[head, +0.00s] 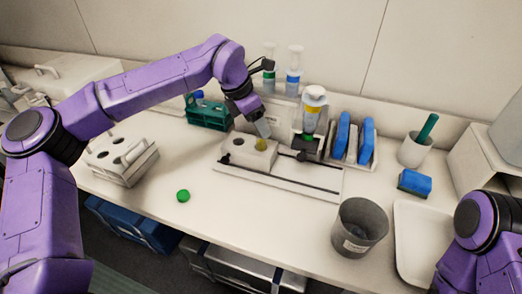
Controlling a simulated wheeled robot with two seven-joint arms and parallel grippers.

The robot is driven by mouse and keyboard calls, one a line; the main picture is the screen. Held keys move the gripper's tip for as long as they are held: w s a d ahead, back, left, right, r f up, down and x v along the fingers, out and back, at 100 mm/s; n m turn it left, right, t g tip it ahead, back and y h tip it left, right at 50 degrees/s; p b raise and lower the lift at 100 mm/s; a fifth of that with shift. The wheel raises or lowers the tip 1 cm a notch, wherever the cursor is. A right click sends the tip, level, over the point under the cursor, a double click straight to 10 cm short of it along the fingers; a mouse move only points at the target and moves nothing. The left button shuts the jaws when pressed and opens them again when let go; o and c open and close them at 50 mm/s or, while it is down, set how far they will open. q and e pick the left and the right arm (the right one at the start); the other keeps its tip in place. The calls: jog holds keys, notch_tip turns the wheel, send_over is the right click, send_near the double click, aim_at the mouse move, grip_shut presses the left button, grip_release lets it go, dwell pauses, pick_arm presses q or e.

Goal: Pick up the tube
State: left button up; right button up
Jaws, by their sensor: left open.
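A small tube with yellowish contents (261,144) stands in a hole of the white block (262,160) on the bench's middle. My left gripper (262,128) reaches down from above, its fingers open at the top of this tube. I cannot tell whether they touch it. The fingers partly hide the tube's upper part. A green cap (183,196) lies alone on the bench to the left front. My right gripper is out of view; only part of that arm shows at the lower right.
A white rack (122,165) and a green rack (208,115) stand on the left. A device with a yellow-banded bottle (314,100) and blue items (342,136) stand behind right. A grey bin (359,228), a white tray (408,240) and a blue sponge (414,182) are on the right. The front-left bench is mostly clear.

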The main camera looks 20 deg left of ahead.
aim_at(261, 146)
pick_arm(q)
jog(key=b+x, duration=0.1)
jog(key=x, duration=0.1)
jog(key=b+x, duration=0.2)
jog(key=x, duration=0.1)
jog(key=a+b+x, duration=0.1)
jog(key=x, duration=0.1)
jog(key=shift+w+f, duration=0.2)
jog(key=shift+f, duration=0.1)
jog(key=shift+s+r, duration=0.15)
jog(key=shift+r, duration=0.15)
jog(key=c, duration=1.1)
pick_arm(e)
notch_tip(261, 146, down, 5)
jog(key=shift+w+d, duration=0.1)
